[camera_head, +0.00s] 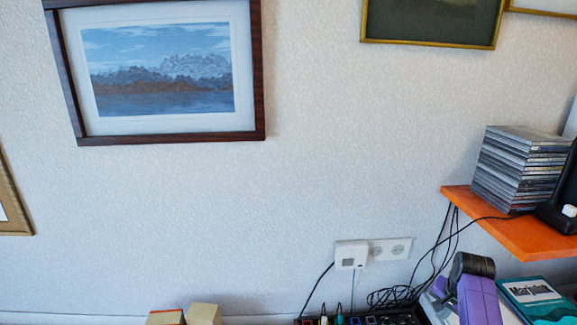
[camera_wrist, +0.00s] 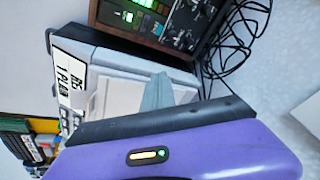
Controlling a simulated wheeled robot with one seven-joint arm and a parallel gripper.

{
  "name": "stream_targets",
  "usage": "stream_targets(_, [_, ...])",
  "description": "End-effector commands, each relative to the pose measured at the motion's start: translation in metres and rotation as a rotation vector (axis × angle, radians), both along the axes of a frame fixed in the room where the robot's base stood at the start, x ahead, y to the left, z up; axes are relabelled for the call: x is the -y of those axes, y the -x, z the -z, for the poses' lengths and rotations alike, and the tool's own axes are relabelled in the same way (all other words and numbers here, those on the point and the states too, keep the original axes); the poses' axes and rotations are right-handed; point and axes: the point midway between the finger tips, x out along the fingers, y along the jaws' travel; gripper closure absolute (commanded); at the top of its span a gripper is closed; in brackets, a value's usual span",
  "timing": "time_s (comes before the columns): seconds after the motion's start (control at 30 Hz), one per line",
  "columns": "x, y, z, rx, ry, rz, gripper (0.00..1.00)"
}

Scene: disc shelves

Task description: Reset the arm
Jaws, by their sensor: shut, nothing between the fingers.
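My arm shows in the head view at the lower right as a purple link with a black rounded end, in front of the cables and left of a teal book. The fingers cannot be made out there. In the wrist view the purple gripper body with a black edge and a small lit strip fills the bottom. My gripper (camera_wrist: 157,92) shows as a narrow grey wedge beyond that edge, its fingers together with nothing held. Behind it lies a pale grey device with a lettered label (camera_wrist: 70,80).
An orange shelf (camera_head: 515,228) holds a stack of disc cases (camera_head: 518,170) at the right. Below are loose cables (camera_head: 395,297), a wall socket (camera_head: 390,249) and the teal book (camera_head: 535,295). A black panel with a green display (camera_wrist: 150,20) lies beyond the gripper. The central wall is clear.

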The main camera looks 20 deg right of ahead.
Motion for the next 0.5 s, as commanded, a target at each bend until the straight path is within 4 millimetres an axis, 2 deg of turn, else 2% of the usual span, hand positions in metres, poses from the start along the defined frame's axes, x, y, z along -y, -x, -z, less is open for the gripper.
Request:
stream_targets(0.1, [0.014, -0.011, -0.011, 0.084, 0.098, -0.033, 1.0])
stream_targets(0.27, [0.02, -0.019, -0.017, 0.193, 0.247, -0.095, 1.0])
stream_targets(0.37, [0.015, -0.019, -0.017, 0.257, 0.346, -0.144, 1.0])
stream_targets(0.5, [-0.008, -0.01, -0.014, 0.348, 0.493, -0.232, 1.0])
